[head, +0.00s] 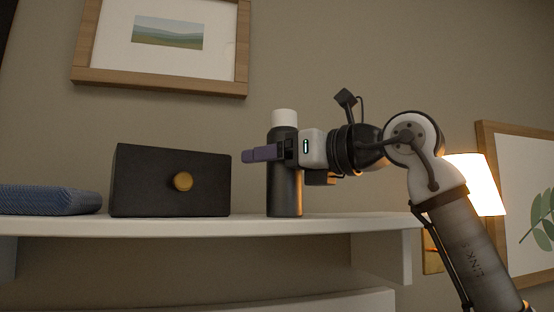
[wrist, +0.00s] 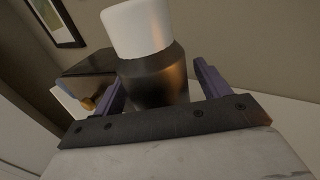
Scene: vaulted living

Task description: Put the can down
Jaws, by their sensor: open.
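The can (head: 285,190) is a dark cylinder with a white cap. It stands upright on the white shelf (head: 330,224) in the head view, right of the black box. My gripper (head: 262,153) is at the can's upper body, reaching in from the right, and hides part of it. In the wrist view the can (wrist: 152,80) stands between the two purple fingers of my gripper (wrist: 160,90). The fingers are open, with one on each side, and a gap shows at the right finger. The can's base is hidden in the wrist view.
A black box (head: 140,185) with a round gold knob stands left of the can. A blue textured item (head: 48,200) lies at the shelf's left end. A lit lamp (head: 475,184) is behind my arm. The shelf is clear right of the can.

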